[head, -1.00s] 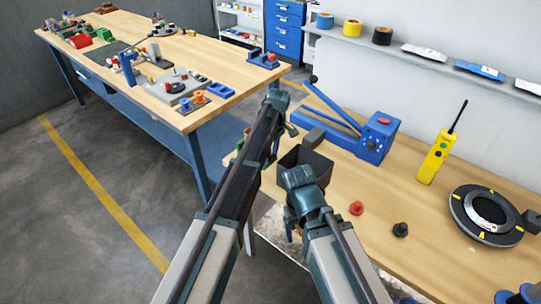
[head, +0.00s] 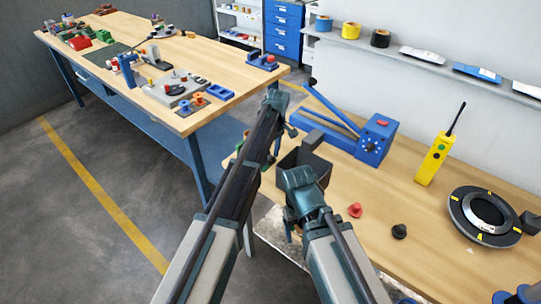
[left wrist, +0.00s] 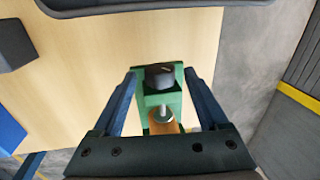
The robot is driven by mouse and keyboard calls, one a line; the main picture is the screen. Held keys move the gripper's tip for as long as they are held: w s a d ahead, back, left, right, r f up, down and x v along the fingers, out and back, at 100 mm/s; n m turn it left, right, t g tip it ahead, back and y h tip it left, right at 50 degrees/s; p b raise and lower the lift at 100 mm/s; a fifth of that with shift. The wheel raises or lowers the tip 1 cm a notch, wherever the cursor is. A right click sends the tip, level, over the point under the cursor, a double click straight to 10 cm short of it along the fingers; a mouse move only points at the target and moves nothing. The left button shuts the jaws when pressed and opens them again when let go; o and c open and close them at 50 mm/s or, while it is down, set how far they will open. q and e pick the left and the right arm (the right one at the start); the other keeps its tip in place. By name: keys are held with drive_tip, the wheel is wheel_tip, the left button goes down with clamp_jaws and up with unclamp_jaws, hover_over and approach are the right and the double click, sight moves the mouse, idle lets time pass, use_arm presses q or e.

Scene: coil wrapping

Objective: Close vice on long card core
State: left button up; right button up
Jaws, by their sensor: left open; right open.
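A green vice (left wrist: 174,100) with a black knob-like top (left wrist: 160,76) and a metal screw (left wrist: 162,112) stands by the table edge in the left wrist view. An orange-brown piece (left wrist: 165,127) shows below the screw; I cannot tell if it is the long card core. My left gripper (left wrist: 161,74) is open, one blue finger on each side of the vice, apart from it. In the head view, a small green part (head: 239,146) shows left of my left arm, which hides the rest. My right gripper (head: 289,228) hangs low by the near table edge, mostly hidden by its wrist.

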wheel_tip(320, 180, up, 13)
drive_tip(key=p, duration=1.2)
drive_tip(key=shift+f, duration=0.1)
